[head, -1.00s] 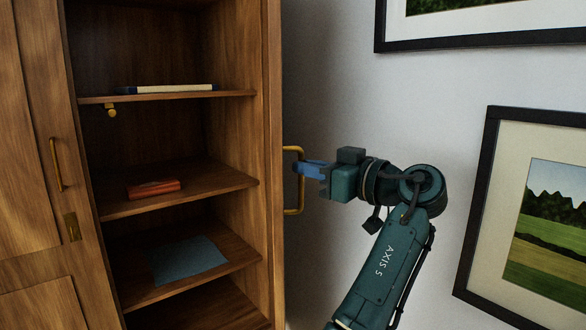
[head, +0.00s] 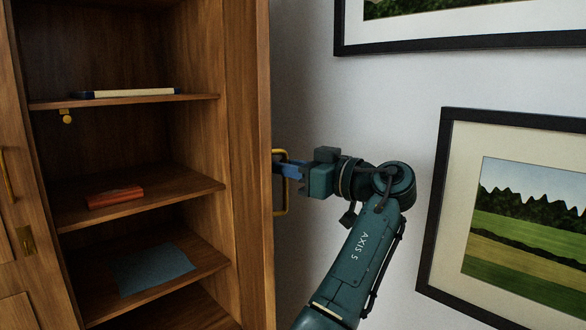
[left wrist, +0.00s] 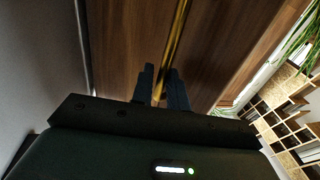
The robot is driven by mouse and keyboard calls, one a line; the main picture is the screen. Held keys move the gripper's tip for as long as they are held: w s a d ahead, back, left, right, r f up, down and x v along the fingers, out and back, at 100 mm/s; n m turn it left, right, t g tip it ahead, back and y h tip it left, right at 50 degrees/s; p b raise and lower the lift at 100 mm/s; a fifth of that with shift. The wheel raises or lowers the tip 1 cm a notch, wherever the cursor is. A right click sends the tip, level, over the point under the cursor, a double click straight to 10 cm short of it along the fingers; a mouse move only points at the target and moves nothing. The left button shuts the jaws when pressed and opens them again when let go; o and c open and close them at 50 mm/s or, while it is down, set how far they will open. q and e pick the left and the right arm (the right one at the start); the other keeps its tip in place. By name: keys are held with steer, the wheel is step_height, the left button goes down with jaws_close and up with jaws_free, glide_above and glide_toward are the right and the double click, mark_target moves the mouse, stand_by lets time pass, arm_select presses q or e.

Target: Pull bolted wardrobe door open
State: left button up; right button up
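The wooden wardrobe's right door (head: 252,150) stands swung open, seen nearly edge-on in the head view. Its brass bar handle (head: 284,205) is on the outer face, on the right; it also shows in the left wrist view (left wrist: 178,40). My left gripper (head: 288,170) has its fingers on either side of the handle bar and looks shut on it; in the left wrist view (left wrist: 162,88) the bar runs between the fingers. The left door (head: 12,120) has its own brass handle (head: 6,175) and a brass plate (head: 27,240). My right gripper is not in view.
The open shelves hold a book (head: 130,94), a red item (head: 115,197) and a blue-grey sheet (head: 152,268). A brass knob (head: 67,118) hangs under the upper shelf. Framed pictures (head: 432,190) hang on the white wall (head: 385,95) close behind my left arm.

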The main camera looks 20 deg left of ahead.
arm_select(q)
steer(key=shift+o, duration=0.6)
steer(key=shift+w+a+f, duration=0.15)
steer(key=shift+a+f, duration=0.05)
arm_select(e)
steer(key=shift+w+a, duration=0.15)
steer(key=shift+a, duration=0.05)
arm_select(q)
steer(key=shift+o, duration=0.8)
steer(key=shift+d, duration=0.1)
steer(key=shift+d+r, duration=0.1)
steer(key=shift+d, duration=0.1)
arm_select(e)
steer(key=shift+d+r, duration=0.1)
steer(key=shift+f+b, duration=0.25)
steer(key=shift+b, duration=0.5)
arm_select(q)
steer(key=v, duration=0.7)
steer(key=shift+s+d, duration=0.25)
steer(key=shift+d, duration=0.05)
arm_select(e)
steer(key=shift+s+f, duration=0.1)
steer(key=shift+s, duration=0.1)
